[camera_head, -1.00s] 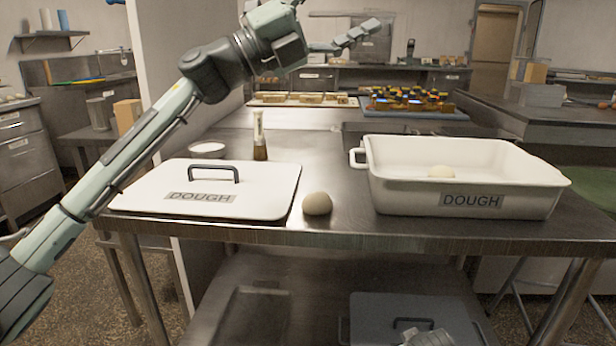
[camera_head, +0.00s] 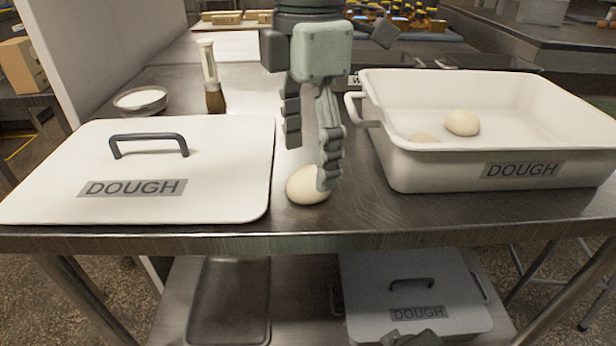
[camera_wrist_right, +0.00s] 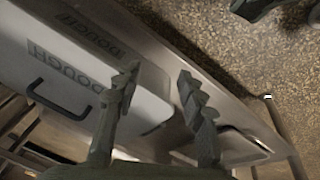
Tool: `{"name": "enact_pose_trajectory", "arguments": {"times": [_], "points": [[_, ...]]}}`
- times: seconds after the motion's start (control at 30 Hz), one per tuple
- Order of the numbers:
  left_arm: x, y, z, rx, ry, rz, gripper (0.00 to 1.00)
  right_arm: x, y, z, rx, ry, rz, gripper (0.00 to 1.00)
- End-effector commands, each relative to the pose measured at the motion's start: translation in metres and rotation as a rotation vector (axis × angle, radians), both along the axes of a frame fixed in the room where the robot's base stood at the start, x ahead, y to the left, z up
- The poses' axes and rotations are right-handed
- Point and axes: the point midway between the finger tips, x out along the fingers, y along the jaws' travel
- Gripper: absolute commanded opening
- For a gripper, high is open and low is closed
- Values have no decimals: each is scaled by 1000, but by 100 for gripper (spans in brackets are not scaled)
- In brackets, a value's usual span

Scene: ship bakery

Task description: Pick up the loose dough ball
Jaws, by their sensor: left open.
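The loose dough ball (camera_head: 303,187) is pale and round. It sits on the steel table between the white DOUGH lid and the white DOUGH tub. My left gripper (camera_head: 310,165) points down at it, open. One finger overlaps the ball's right side in the picture; the other ends above it, to the left. I cannot tell whether either finger touches the ball. The white DOUGH tub (camera_head: 440,160) holds dough balls, one in full view (camera_head: 462,123) and one partly hidden by the rim. My right gripper (camera_wrist_right: 158,72) is open and empty in the right wrist view.
The DOUGH lid (camera_head: 60,170) with a dark handle lies flat left of the ball. Another DOUGH container (camera_head: 370,285) is on the lower shelf. Bare steel lies in front of the ball.

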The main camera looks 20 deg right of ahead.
Motion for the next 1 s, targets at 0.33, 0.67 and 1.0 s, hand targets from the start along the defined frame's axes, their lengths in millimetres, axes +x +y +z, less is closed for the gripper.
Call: {"name": "enact_pose_trajectory", "arguments": {"times": [0.33, 0.67, 1.0], "points": [[0, -1, -35, -2, 1, 1, 73, -1, 1, -10, 5, 6, 0, 40], [0, -1, -35, -2, 2, 1, 52, -1, 1, -10, 6, 6, 0, 40], [0, -1, -34, -2, 2, 1, 17, 0, 1, -10, 7, 5, 0, 40]]}}
